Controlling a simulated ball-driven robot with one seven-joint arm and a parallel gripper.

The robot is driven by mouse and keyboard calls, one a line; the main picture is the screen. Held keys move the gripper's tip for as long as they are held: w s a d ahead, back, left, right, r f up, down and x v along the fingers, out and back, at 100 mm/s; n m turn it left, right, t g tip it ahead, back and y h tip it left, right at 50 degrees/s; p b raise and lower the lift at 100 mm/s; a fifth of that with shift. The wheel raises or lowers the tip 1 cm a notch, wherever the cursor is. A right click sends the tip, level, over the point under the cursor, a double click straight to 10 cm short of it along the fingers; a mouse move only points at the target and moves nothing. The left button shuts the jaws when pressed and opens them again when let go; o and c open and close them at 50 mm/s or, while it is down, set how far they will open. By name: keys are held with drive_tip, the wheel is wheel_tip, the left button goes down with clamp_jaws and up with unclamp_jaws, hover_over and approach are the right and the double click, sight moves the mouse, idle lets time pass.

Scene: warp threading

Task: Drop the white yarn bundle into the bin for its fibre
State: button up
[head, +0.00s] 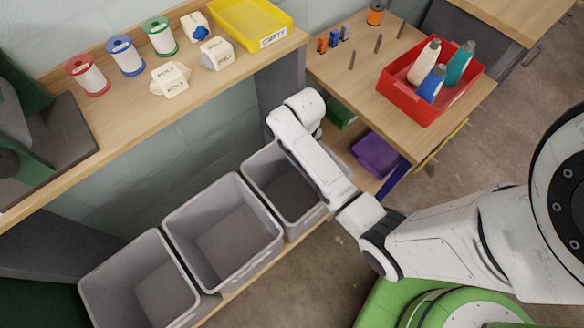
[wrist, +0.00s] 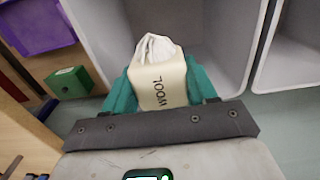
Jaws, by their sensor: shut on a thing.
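A white yarn bundle (wrist: 158,75) in a cream band marked WOOL is held upright in the wrist view. My gripper (wrist: 160,92) has its teal fingers shut on the band from both sides. Beyond the bundle is the inside of a grey bin (wrist: 225,30). In the head view my arm reaches over the rightmost grey bin (head: 262,170) and hides part of it; the fingers and the held bundle are hidden there. A middle grey bin (head: 190,232) and a left grey bin (head: 110,275) stand in line with it. No fibre labels show on the bins.
The shelf above holds coloured spools (head: 125,55), bundles marked POLY (head: 170,80) and a yellow tray (head: 250,25). A red crate (head: 405,105) with bottles stands on the right table. A purple box (head: 375,155) sits below it.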

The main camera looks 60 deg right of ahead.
drive_tip(key=shift+f+b, duration=0.45)
drive_tip(key=shift+f, duration=0.25)
drive_tip(key=shift+r, duration=0.1)
drive_tip(key=o, duration=1.1)
wheel_tip(320, 180, up, 11)
drive_tip(key=shift+f+p, duration=0.1)
drive_tip(key=shift+p, duration=0.95)
